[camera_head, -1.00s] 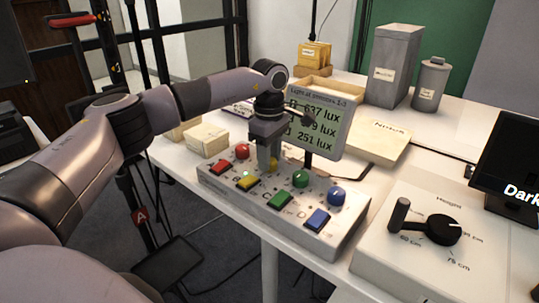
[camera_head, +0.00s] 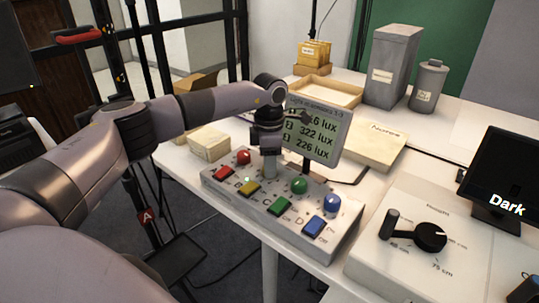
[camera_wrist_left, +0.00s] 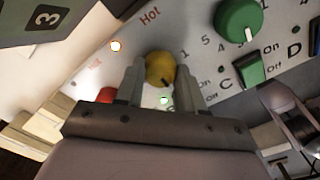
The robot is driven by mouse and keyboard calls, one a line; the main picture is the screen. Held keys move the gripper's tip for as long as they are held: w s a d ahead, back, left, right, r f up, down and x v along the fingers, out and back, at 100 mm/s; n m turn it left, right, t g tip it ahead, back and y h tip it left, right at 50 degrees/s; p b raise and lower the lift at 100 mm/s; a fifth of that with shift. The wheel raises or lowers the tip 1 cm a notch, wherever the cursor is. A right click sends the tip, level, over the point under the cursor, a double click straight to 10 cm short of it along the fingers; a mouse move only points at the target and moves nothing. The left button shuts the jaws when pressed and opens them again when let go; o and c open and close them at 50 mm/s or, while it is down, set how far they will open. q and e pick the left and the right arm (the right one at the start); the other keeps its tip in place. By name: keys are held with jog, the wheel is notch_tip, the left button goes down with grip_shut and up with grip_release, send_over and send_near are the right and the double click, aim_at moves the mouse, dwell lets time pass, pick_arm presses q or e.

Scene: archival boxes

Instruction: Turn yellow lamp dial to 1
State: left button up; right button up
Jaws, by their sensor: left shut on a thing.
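The control box (camera_head: 290,240) has a row of round dials above coloured buttons. My left gripper (camera_head: 269,174) points down over the yellow dial's place and hides that dial in the head view. In the left wrist view my left gripper (camera_wrist_left: 160,78) has a finger on each side of the yellow dial (camera_wrist_left: 160,66) and is shut on it. A dark mark shows on the dial's lower edge. The number it points to cannot be read. The light display (camera_head: 320,132) behind shows lux values, the lower two 322 and 226. My right gripper is not in view.
Red (camera_head: 243,157), green (camera_head: 299,185) and blue (camera_head: 332,204) dials share the box. The yellow button (camera_head: 249,188) sits in front of the gripper. A black height dial (camera_head: 430,236) and a monitor reading "Dark" (camera_head: 507,180) stand to the right.

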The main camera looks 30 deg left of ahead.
pick_arm(q)
jog(key=n+p, duration=0.2)
jog(key=n, duration=0.1)
jog(key=shift+r+n, duration=0.2)
jog(key=shift+n, duration=0.1)
jog(key=n+p, duration=0.1)
jog(key=n, duration=0.1)
jog(key=shift+n+p, duration=0.3)
jog(key=shift+n, duration=0.1)
jog(key=shift+n+p, duration=0.5)
jog(key=shift+n, duration=0.4)
jog(key=shift+n+p, duration=0.45)
jog(key=shift+n, duration=0.45)
jog(key=n+p, duration=0.2)
jog(key=n, duration=0.2)
jog(key=shift+f+n+p, duration=0.1)
jog(key=shift+n+p, duration=0.45)
jog(key=shift+n, duration=0.55)
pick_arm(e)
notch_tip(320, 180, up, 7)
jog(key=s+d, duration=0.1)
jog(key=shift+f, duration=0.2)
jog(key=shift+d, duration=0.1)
pick_arm(q)
jog(key=o, duration=1)
